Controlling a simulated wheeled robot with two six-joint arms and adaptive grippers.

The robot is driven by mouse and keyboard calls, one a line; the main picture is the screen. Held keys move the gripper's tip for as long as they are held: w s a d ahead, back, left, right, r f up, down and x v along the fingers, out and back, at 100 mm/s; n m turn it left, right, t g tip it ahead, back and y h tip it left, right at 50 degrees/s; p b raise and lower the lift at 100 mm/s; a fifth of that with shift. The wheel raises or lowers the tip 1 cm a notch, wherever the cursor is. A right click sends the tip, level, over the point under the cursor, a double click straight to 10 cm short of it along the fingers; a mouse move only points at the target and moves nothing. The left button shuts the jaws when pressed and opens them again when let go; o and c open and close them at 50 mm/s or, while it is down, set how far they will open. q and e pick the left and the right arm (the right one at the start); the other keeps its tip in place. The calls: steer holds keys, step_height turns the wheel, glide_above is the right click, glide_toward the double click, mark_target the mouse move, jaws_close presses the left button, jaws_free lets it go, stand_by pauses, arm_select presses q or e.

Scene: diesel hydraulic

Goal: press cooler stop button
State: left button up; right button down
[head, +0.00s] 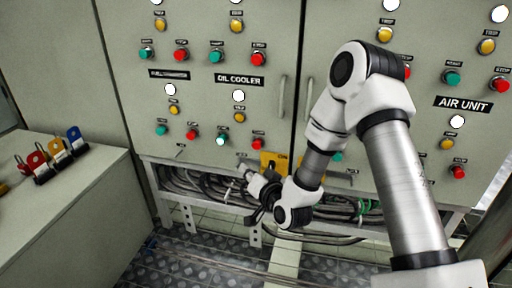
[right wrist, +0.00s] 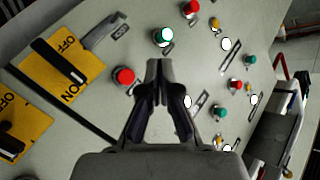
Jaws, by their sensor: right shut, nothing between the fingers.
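The red stop button (head: 257,144) of the oil cooler is at the lower right of the group under the "OIL COOLER" label (head: 239,79). What looks like the same red button (right wrist: 123,76) is just left of the fingertips in the right wrist view. A green button with a pale lit centre (head: 220,140) is to its left; it also shows in the right wrist view (right wrist: 163,37). My right gripper (head: 245,172) is shut and empty, in front of the panel's lower edge and below the red button. Its closed fingers (right wrist: 158,72) point toward the panel. My left gripper is out of view.
A yellow ON/OFF switch plate (right wrist: 62,68) is near the red button, partly hidden by my arm in the head view. Cables (head: 190,182) run below the panel. A grey cabinet (head: 75,195) with coloured padlocks stands at left. Other lamps and buttons surround the group.

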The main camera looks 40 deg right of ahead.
mark_target(257, 144)
steer(key=w+d+p, duration=0.1)
steer(key=w+d, duration=0.4)
steer(key=d, duration=0.1)
steer(key=shift+w+d, duration=0.3)
steer(key=shift+w, duration=0.05)
stand_by(1.2)
steer(key=shift+w+d, duration=0.25)
steer(key=shift+d, duration=0.05)
steer(key=shift+w+d, duration=0.3)
steer(key=shift+d, duration=0.1)
stand_by(0.7)
stand_by(0.4)
steer(key=shift+s+a, duration=0.6)
steer(key=shift+a, duration=0.1)
